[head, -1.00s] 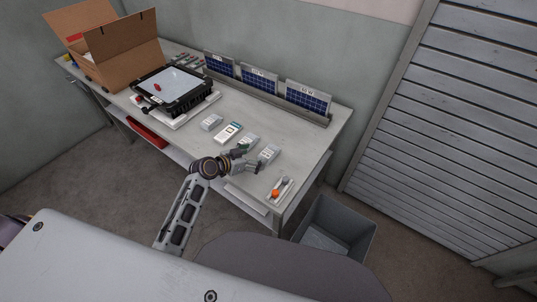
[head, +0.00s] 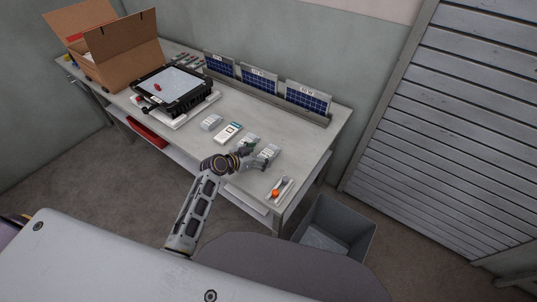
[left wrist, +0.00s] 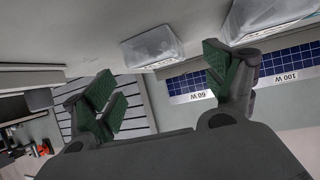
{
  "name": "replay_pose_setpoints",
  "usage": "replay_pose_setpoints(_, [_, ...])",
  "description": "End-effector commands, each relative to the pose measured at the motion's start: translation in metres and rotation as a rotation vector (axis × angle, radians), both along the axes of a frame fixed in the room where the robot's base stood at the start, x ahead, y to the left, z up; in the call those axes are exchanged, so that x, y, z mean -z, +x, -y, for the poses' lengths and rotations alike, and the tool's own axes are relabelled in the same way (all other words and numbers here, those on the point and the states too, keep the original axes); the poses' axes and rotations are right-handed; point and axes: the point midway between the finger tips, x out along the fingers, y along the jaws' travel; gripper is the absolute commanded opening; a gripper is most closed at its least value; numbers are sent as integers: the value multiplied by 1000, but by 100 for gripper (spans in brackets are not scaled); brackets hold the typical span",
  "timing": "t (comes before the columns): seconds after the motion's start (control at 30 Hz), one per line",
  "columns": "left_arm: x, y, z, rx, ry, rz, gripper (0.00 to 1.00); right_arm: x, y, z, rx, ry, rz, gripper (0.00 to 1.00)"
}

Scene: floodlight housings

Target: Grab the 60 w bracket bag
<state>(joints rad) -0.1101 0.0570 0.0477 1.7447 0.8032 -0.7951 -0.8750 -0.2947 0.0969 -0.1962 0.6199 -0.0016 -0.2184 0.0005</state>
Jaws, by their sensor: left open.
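A clear bag (head: 268,152) with a pale label lies at the right of the row on the workbench. A second bag (head: 247,140) lies just left of it, partly behind my gripper. My left gripper (head: 256,157) is open and empty, its fingertips at the near side of the right bag. In the left wrist view, which is upside down, one bag (left wrist: 152,47) shows ahead between the green-padded fingers (left wrist: 165,88), apart from them. Another bag (left wrist: 253,18) is partly hidden by the right finger. The panel signs read 60 W (left wrist: 190,92) and 100 W (left wrist: 292,72). The bag labels are too small to read.
Three panels (head: 306,97) stand along the bench's back edge. A small tray (head: 281,188) with an orange item is at the right end. A grey bin (head: 339,228) stands on the floor. A floodlight housing (head: 172,88) and cardboard box (head: 116,52) are further left.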

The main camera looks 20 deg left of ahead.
Motion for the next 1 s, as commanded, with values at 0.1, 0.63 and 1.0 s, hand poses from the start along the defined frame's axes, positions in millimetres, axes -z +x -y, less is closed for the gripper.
replay_pose_setpoints(0.1, [3, 8, 5, -1, -2, 0, 85, -2, 0, -1, 0, 1, 0, 0])
replay_pose_setpoints(0.63, [20, 33, 19, 0, 0, 0, 85, -4, -1, -8, 2, 9, -2, 0])
replay_pose_setpoints(1.0, [20, 33, 19, 0, 1, -1, 85, -4, -2, -8, 1, 9, -3, 0])
